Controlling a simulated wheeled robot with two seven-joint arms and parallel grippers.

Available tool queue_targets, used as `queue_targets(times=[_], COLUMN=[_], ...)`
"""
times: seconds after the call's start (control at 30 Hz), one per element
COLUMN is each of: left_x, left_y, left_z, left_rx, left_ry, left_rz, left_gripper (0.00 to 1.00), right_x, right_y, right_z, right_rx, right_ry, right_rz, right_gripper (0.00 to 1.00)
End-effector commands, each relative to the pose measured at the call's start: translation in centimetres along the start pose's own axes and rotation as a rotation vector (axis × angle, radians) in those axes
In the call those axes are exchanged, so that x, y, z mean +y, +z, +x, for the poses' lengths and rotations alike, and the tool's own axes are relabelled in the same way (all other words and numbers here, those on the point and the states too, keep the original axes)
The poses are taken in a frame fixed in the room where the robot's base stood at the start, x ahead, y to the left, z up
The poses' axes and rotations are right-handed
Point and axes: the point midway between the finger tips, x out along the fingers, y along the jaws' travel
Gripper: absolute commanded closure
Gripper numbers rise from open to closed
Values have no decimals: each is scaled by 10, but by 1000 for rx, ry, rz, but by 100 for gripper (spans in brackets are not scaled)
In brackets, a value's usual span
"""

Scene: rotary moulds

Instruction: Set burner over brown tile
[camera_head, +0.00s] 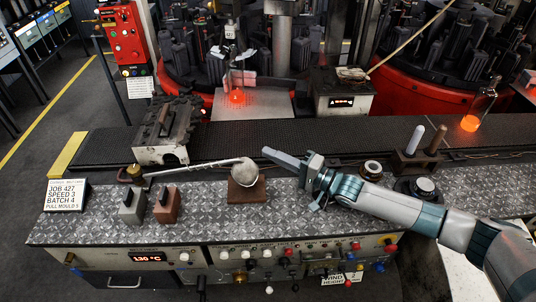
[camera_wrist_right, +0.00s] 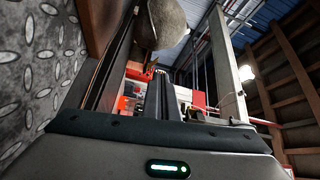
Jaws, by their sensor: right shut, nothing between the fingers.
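A long pale rod (camera_head: 195,167), perhaps the burner, runs from a brass-coloured fitting at its left end to a grey rounded head (camera_head: 243,169). That head sits at a brown block (camera_head: 246,190) on the patterned metal deck. A small brown piece (camera_head: 167,207) stands farther left, beside a grey one; I cannot tell which brown thing is the tile. My right gripper (camera_head: 272,155) is shut and empty, pointing left, just right of and above the head, apparently apart from it. The head also shows close up in the right wrist view (camera_wrist_right: 168,22). My left gripper is out of view.
A small grey piece (camera_head: 131,207) stands left of the brown one. A grey metal mould (camera_head: 165,132) sits behind. A dark conveyor (camera_head: 290,140) runs along the back of the deck. A wooden holder (camera_head: 412,163) stands at the right. The front middle deck is clear.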

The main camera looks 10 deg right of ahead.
Motion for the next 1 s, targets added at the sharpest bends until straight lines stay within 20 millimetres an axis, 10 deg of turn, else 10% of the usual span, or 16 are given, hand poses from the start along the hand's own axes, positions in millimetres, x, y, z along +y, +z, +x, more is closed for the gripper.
queue_targets(times=[0.53,1.0], left_x=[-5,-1], left_y=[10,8], left_z=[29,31], left_rx=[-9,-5], left_ry=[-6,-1], left_rz=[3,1], left_gripper=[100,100], right_x=[-1,-5], right_y=[12,14], right_z=[-72,-83], right_rx=[2,1], right_ry=[0,-2], right_rz=[1,-1], right_gripper=[100,100])
